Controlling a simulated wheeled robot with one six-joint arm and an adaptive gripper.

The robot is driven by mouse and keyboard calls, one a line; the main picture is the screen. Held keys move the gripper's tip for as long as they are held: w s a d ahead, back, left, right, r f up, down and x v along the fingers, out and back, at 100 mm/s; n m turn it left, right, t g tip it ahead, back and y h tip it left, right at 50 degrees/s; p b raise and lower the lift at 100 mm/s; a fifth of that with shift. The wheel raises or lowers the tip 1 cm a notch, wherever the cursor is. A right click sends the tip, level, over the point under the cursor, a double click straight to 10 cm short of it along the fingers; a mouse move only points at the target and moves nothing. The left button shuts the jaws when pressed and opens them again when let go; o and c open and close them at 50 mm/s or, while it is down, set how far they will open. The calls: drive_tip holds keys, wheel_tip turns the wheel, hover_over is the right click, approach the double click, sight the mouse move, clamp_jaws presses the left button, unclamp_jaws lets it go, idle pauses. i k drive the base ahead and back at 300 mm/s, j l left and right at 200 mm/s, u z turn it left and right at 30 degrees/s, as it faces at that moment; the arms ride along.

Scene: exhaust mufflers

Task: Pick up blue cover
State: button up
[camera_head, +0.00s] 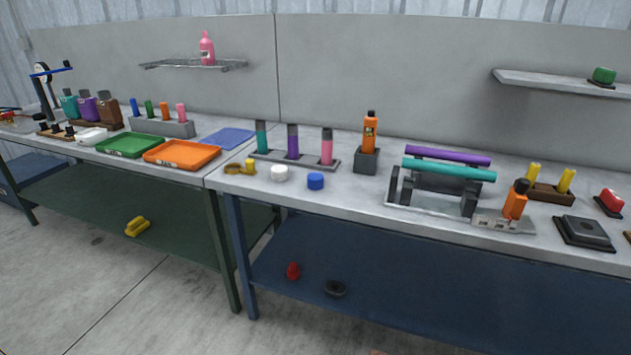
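A small round blue cover (315,181) lies on the grey top of the right workbench, near its front edge. A similar white cover (280,173) lies just to its left, apart from it. A small yellow cylinder (250,167) and a yellow ring-like piece (234,169) lie further left. My gripper is not in this view, so I cannot see whether it holds anything.
Behind the covers a grey rack (295,159) holds teal, purple and pink cylinders. An orange bottle (370,132) stands in a dark block to the right. A stand with teal and purple tubes (449,170) is further right. The bench in front of the blue cover is clear.

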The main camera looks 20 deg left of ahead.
sight(314, 180)
drive_tip(key=u, duration=1.3)
